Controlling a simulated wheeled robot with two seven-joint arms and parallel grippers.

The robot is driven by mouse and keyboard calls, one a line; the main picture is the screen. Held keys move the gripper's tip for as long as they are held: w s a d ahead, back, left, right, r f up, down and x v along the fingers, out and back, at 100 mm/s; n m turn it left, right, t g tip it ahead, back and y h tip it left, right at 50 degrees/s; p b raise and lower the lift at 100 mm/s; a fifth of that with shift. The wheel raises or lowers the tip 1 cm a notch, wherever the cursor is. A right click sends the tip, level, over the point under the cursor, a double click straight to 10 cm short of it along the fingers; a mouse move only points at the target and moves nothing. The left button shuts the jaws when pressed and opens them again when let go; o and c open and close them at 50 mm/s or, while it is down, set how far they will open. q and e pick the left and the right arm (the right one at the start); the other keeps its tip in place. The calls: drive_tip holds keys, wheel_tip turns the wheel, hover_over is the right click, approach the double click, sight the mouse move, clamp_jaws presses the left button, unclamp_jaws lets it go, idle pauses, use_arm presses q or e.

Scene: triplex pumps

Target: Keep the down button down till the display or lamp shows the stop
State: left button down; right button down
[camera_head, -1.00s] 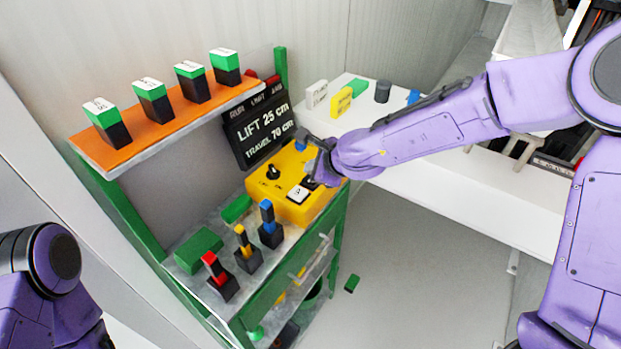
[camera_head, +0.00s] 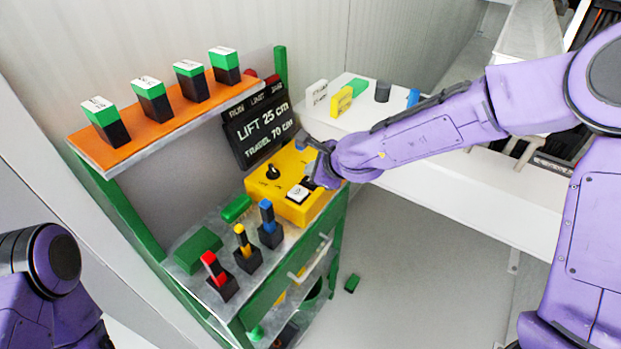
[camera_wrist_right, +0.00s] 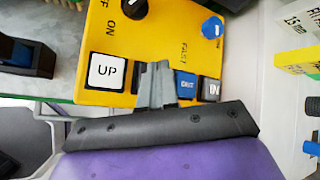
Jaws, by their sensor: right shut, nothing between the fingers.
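The yellow control box (camera_head: 283,180) sits on the bench's right end. In the right wrist view its panel (camera_wrist_right: 110,30) carries a white UP button (camera_wrist_right: 107,70), a blue button (camera_wrist_right: 186,86) and a dark button (camera_wrist_right: 210,90). My right gripper (camera_wrist_right: 156,86) is shut and empty over that spot; contact cannot be told. The black display (camera_head: 258,127) reads LIFT 25 cm and TRAVEL 70 cm. The label row above looks dark. My left gripper is out of view.
Red, yellow and blue levers (camera_head: 243,248) stand left of the box. Several green-black blocks stand on the orange shelf (camera_head: 150,130). A white table (camera_head: 440,190) with small items is behind my right arm. A blue knob (camera_wrist_right: 212,27) is near the fingers.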

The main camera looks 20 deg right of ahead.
drive_tip(key=shift+f+b, duration=0.35)
drive_tip(key=shift+f, duration=0.2)
idle(1.4)
idle(1.4)
drive_tip(key=shift+r+p, duration=0.95)
drive_tip(key=shift+p, duration=0.15)
drive_tip(key=shift+r, duration=0.1)
wheel_tip(320, 180, up, 5)
drive_tip(key=p, duration=0.5)
drive_tip(key=shift+p, duration=0.35)
